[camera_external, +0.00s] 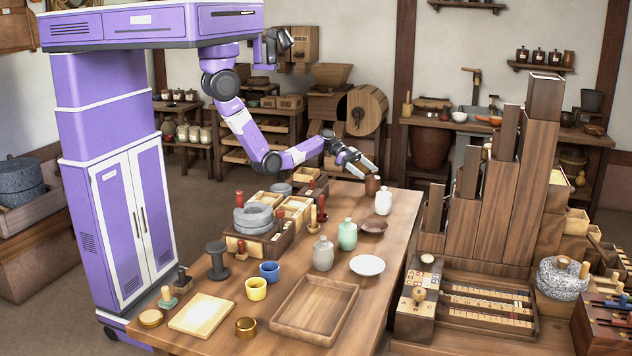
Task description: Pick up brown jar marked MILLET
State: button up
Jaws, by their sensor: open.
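A small brown jar (373,187) stands at the far end of the wooden table (400,222). Any marking on it is too small to read in this view. My gripper (366,168) is open and empty. It is a little above and to the left of the brown jar in the picture, with its fingers pointing down and right towards it. I cannot tell the exact gap between the fingers and the jar. A white jar (383,203) stands just right and in front of the brown jar.
A brown dish (373,227), a green jar (347,235), a grey jar (323,254) and a white plate (367,265) are nearer. Compartment boxes (297,208) and a stone quern (253,217) are left. An empty tray (314,310) lies in front.

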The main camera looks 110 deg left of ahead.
aim_at(379, 180)
jog(key=shift+w+d+f, duration=0.1)
jog(key=shift+d+f, duration=0.1)
jog(key=shift+f, duration=0.1)
jog(key=p+x, duration=0.1)
jog(key=x, duration=0.5)
jog(key=shift+d+r, duration=0.2)
jog(key=shift+w+d+f, duration=0.2)
jog(key=shift+w+f, duration=0.1)
jog(key=shift+w, duration=0.2)
grip_shut()
jog(key=shift+r, duration=0.1)
